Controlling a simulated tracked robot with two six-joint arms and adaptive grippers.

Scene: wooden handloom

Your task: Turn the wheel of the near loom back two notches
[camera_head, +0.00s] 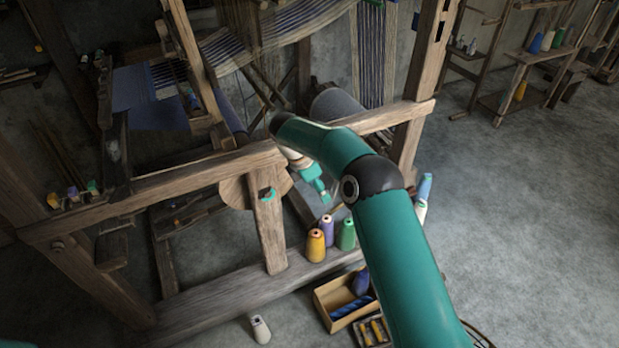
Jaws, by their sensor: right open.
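The near loom (150,195) is a heavy wooden frame filling the left and middle of the view. A round wooden wheel (235,194) sits at its side, partly hidden behind an upright post. My right arm reaches in from the lower right and bends down over the loom. My right gripper (323,194) is open, small in view, pointing down to the right of the wheel and apart from it. My left gripper is out of view.
Orange, purple and green thread cones (316,246) stand on the loom's lower beam. A wooden box (338,300) with yarn is on the floor. A white cone (260,330) stands in front. Shelves (545,55) stand at the back right. The grey floor at right is clear.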

